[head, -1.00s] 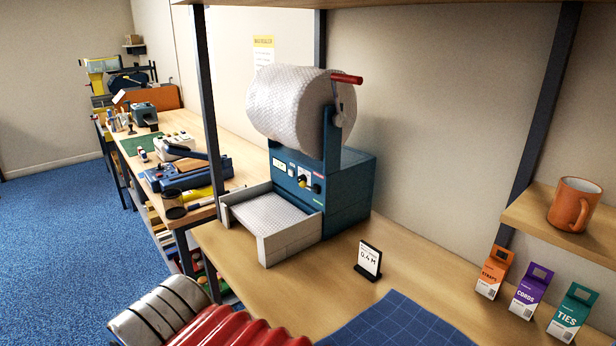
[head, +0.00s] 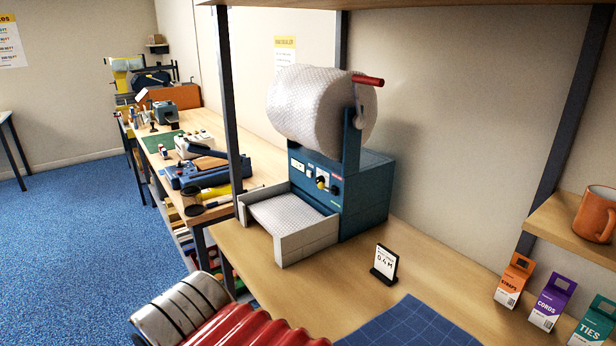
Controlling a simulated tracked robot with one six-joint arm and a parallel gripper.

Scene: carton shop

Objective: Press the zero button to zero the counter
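A blue bubble-wrap machine (head: 366,200) stands on the wooden bench with a large roll of bubble wrap (head: 312,103) on top. Its front panel carries a small pale counter window (head: 297,165) at the left, a yellow knob (head: 320,183) and other small controls. The panel print is too small to read, so I cannot tell which control is the zero button. A grey tray (head: 307,240) sticks out below the panel. My gripper is not in view.
A card reading 0.4 M (head: 385,261) stands before the machine. A blue gridded mat (head: 420,325) lies at the front edge. Orange, purple and teal boxes (head: 552,300) stand at the right. An orange mug (head: 594,215) sits on a shelf. A red crank handle (head: 367,80) juts from the roll.

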